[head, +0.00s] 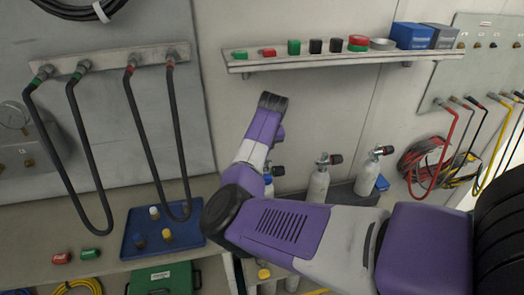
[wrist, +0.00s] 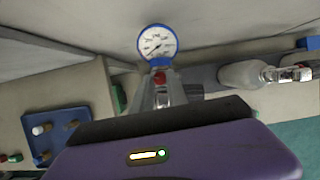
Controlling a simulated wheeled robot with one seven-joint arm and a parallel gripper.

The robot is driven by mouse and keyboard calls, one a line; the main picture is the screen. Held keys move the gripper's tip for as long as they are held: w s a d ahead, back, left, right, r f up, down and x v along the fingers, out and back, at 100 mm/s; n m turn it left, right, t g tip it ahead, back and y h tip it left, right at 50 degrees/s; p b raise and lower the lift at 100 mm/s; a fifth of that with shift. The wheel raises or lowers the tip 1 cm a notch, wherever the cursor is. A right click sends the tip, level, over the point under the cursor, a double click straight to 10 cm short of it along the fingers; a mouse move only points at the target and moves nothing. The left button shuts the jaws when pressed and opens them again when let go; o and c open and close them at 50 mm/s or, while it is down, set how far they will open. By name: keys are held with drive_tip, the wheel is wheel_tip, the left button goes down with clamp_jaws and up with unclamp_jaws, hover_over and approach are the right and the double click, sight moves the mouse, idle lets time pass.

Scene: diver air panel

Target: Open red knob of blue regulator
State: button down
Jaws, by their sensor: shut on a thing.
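The blue regulator shows in the wrist view as a round white gauge with a blue rim (wrist: 157,43), face towards the camera. Its red knob (wrist: 159,76) is just below the gauge, between my fingertips. My gripper (wrist: 160,88) is shut on the red knob, with a grey finger on each side of it. How far the knob is turned cannot be told. In the head view my arm covers the gripper and the knob.
White cylinders with black valves (head: 319,183) stand to the right of my arm. A shelf (head: 300,62) with small coloured parts runs above.

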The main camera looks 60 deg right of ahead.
drive_tip(key=n, duration=0.2)
drive_tip(key=n+y, duration=0.1)
drive_tip(key=shift+s+d+n+t, duration=0.1)
drive_tip(key=shift+d+n+t, duration=0.2)
drive_tip(key=shift+t, duration=0.1)
drive_tip(key=n, duration=0.1)
drive_tip(key=n+y, duration=0.1)
drive_tip(key=n, duration=0.1)
drive_tip(key=shift+d+n+t+y, duration=0.1)
drive_tip(key=shift+n+t+y, duration=0.2)
drive_tip(key=n+y, duration=0.1)
drive_tip(key=n, duration=0.2)
drive_tip(key=shift+d+n+b, duration=0.1)
drive_tip(key=shift+n+b, duration=0.2)
drive_tip(key=shift+b, duration=0.05)
drive_tip(key=shift+d+n+y+b, duration=0.15)
drive_tip(key=shift+n+y, duration=0.25)
drive_tip(key=shift+n, duration=0.45)
drive_tip(key=shift+n+y+b, duration=0.15)
drive_tip(key=shift+n+y, duration=0.25)
drive_tip(key=shift+n, duration=0.75)
drive_tip(key=c, duration=1.3)
unclamp_jaws()
drive_tip(key=shift+r, duration=0.1)
